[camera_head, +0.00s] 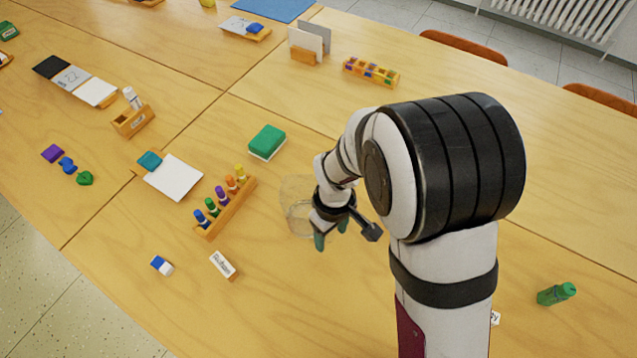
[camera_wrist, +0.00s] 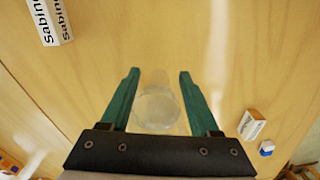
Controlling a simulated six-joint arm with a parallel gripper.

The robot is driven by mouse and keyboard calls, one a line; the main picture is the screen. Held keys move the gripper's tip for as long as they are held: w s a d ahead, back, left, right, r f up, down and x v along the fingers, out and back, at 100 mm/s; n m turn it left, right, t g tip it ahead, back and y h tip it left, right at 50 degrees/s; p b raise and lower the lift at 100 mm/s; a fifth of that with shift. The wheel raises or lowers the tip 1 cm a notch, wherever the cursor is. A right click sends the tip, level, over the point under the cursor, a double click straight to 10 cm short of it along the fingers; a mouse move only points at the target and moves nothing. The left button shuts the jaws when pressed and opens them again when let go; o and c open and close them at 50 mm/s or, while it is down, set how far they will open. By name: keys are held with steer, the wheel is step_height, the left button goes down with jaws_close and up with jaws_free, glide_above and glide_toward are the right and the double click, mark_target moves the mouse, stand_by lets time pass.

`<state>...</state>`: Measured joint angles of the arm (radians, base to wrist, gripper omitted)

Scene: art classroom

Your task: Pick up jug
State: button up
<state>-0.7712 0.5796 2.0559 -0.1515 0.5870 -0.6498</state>
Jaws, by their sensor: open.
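A clear, see-through jug (camera_head: 297,214) stands on the wooden table beside my gripper in the head view, partly hidden behind it. In the wrist view the jug (camera_wrist: 158,107) shows faintly between the two fingers. My gripper (camera_head: 331,240) has green fingertips, and its fingers (camera_wrist: 158,72) are apart with clear space on both sides of the jug. I cannot tell whether the jug's base rests within the fingers' reach. The jug's handle cannot be made out.
A rack of coloured markers (camera_head: 227,208) stands left of the jug. A green and white sponge (camera_head: 267,142) lies behind it. A name block (camera_head: 223,265) and an eraser (camera_head: 162,265) lie in front left. A green bottle (camera_head: 556,294) lies at right.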

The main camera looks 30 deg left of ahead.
steer(key=shift+f, duration=0.75)
jaws_close()
stand_by(0.9)
